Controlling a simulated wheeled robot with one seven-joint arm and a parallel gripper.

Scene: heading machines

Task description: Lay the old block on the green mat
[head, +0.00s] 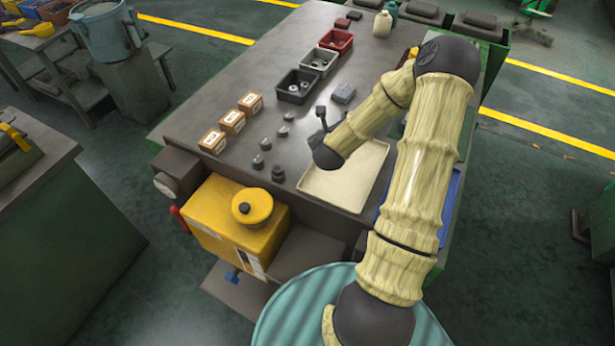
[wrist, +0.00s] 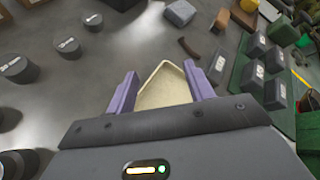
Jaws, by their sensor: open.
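My gripper (head: 322,118) is over the table beside the cream tray; in the wrist view its two purple fingers (wrist: 156,92) are apart, with nothing held between them. A blue-grey block (head: 343,93) lies on the table beyond my gripper; a grey block also shows at the top of the wrist view (wrist: 180,12). Several grey blocks with white labels (wrist: 275,60) stand on a dark green surface (wrist: 237,72) at the right of the wrist view, possibly the green mat. My arm hides most of that area in the head view. I cannot tell which block is the old one.
The cream tray (head: 345,190) lies at the table's near edge. Several dark cylindrical weights (head: 265,143) stand left of my gripper. Beyond them are cardboard boxes (head: 232,121), a black bin (head: 296,86) and a red bin (head: 336,41). A blue tray (head: 451,208) shows behind my arm.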

